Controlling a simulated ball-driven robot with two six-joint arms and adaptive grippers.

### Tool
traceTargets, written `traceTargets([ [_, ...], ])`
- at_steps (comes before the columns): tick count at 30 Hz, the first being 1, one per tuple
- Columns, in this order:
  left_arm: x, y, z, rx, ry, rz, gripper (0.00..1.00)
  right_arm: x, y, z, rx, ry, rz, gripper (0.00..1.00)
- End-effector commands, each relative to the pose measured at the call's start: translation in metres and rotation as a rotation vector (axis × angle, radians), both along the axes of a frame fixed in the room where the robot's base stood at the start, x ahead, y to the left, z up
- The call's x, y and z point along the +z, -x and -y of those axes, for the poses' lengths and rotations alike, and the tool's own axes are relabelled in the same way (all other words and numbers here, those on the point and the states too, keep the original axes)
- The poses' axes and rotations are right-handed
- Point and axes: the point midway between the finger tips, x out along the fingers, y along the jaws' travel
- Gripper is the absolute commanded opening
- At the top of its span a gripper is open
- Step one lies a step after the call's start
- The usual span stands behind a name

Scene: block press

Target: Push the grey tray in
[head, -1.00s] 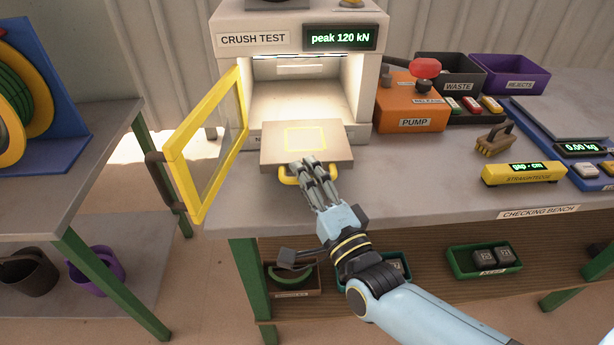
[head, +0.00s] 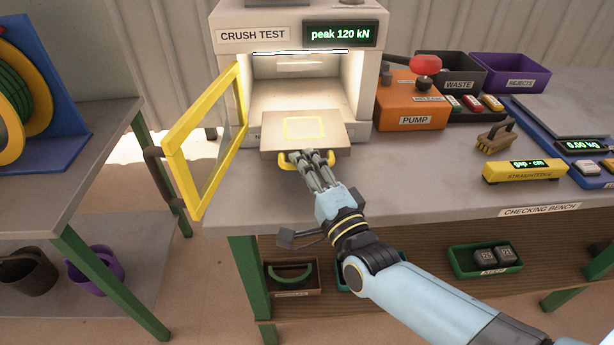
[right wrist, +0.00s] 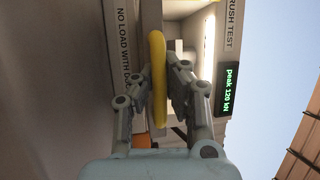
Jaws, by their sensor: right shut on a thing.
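The grey tray (head: 335,133) sticks out of the front of the crush test press (head: 297,75), with a yellow square outline on its bare top. Its yellow handle (head: 288,160) is on the front edge. My right gripper (head: 308,157) is shut on the handle. In the right wrist view the yellow handle (right wrist: 158,75) stands between the two fingers of my right gripper (right wrist: 160,75). The press's yellow-framed door (head: 205,145) is swung open to the left. The press chamber is lit and looks empty. My left gripper is not in view.
An orange pump (head: 411,102) with a red knob stands right of the press. A yellow straightedge (head: 524,172) lies on the checking bench (head: 420,180). Waste (head: 452,75) and rejects (head: 510,73) bins stand at the back right. A side table (head: 60,165) is at the left.

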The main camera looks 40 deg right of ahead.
Motion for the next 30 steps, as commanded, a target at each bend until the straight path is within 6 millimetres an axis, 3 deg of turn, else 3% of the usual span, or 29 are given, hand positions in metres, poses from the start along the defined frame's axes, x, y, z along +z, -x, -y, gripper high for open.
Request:
traceTargets([
  [3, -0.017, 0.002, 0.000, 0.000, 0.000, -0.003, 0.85, -0.004, -0.031, 0.019, 0.000, 0.006, 0.002, 0.00],
  [9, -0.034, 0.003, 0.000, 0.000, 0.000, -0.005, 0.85, -0.005, -0.067, 0.042, 0.000, 0.006, -0.003, 0.00],
  [13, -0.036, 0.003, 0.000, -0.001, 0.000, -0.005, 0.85, -0.003, -0.077, 0.047, 0.000, 0.004, -0.005, 0.00],
  [22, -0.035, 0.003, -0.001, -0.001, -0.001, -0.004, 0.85, -0.002, -0.077, 0.048, 0.000, 0.004, -0.007, 0.00],
  [24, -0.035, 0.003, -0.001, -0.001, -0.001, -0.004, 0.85, -0.002, -0.077, 0.048, 0.000, 0.003, -0.007, 0.15],
  [30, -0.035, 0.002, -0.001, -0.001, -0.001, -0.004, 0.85, -0.001, -0.077, 0.048, 0.000, 0.003, -0.003, 0.36],
])
